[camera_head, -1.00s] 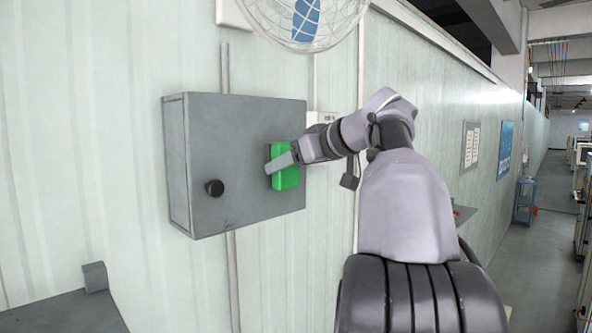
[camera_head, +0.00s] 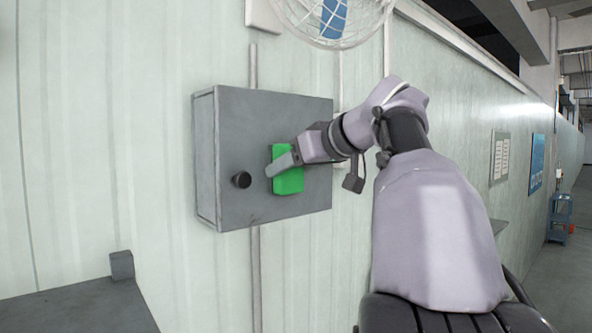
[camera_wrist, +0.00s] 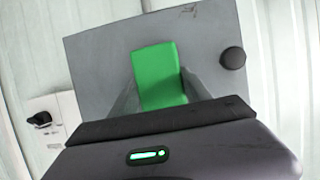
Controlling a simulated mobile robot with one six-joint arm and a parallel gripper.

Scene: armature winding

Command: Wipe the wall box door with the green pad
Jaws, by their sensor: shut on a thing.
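The wall box (camera_head: 258,215) is a grey metal box on the pale wall, with its door shut and a round black knob (camera_head: 242,180) on the door's left side. My gripper (camera_head: 284,166) is shut on the green pad (camera_head: 289,181), in front of the door's right half. The pad looks flat against the door or very close to it; I cannot tell if it touches. In the wrist view the green pad (camera_wrist: 160,75) sits between my two fingers, with the grey door (camera_wrist: 100,45) behind it and the knob (camera_wrist: 232,58) at right.
A wire-guard fan (camera_head: 335,18) hangs above the box. A vertical conduit (camera_head: 256,285) runs below it. A dark grey surface with a small block (camera_head: 121,265) is at lower left. A blue cart (camera_head: 560,215) stands far right. The wall left of the box is clear.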

